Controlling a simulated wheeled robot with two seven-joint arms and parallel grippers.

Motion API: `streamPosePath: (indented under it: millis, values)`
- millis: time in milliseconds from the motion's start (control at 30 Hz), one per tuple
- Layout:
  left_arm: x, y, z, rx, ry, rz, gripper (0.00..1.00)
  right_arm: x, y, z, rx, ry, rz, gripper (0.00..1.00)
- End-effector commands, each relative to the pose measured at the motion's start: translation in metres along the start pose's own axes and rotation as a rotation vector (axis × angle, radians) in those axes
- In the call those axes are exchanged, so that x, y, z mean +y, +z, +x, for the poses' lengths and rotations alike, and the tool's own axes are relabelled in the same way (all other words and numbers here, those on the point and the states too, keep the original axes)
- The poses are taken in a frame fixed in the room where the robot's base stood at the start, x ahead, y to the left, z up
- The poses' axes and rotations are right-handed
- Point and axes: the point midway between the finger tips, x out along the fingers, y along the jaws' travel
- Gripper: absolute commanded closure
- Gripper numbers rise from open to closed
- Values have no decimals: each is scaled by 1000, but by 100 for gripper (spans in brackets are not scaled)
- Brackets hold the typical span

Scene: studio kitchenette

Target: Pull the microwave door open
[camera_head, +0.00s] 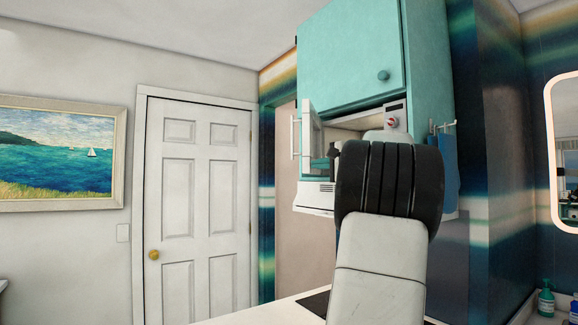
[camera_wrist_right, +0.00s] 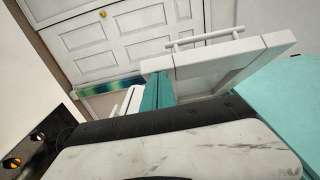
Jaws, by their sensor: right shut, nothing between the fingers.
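The white microwave (camera_head: 314,197) is set under a teal cabinet, and its door (camera_head: 312,128) stands open, swung out on the left side. The bar handle (camera_head: 295,138) is on the door's outer face. In the right wrist view the door (camera_wrist_right: 235,62) and its handle (camera_wrist_right: 205,39) show at the upper right. My right gripper (camera_head: 335,158) is a small dark shape at the open front, just right of the door. It is shut and empty, apart from the handle. My right forearm and wrist hide much of the microwave's front. My left gripper is out of view.
The teal cabinet (camera_head: 350,48) is close above. A control panel with a red knob (camera_head: 391,122) is right of the opening. Blue towels (camera_head: 446,160) hang on the right side. A counter (camera_head: 270,313) lies below. The space left of the door is clear up to the white room door (camera_head: 200,200).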

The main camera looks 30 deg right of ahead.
Motion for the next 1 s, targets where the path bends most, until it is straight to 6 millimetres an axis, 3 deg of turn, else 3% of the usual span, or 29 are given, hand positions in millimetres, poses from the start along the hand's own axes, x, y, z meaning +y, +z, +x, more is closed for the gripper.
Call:
streamPosePath:
  millis: [167,367,700,1000]
  values:
    - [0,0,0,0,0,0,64,-1,18,12,-5,-1,-1,100]
    - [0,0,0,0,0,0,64,0,54,46,-9,-1,0,100]
    - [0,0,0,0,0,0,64,1,119,143,-9,0,-1,100]
    - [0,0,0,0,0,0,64,1,141,210,-4,0,-2,100]
